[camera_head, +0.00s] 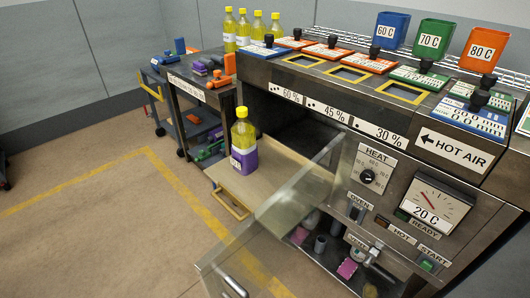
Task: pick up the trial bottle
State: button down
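Several similar yellow bottles (244,32) stand in a row at the machine's back left corner. No label in view says "trial". My gripper is not in view.
A see-through door (285,215) hangs open just right of the board. The machine (390,140) has a panel of dials and labels. Colored bins (433,40) stand on top. A cart (200,85) with small items is at left. The floor (90,235) at front left is clear.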

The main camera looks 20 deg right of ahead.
aim_at(243, 132)
jog(key=i+j+u, duration=0.65)
jog(key=i+j+z, duration=0.25)
jog(key=i, duration=0.15)
jog(key=i+j+z, duration=0.85)
jog(key=z, duration=0.15)
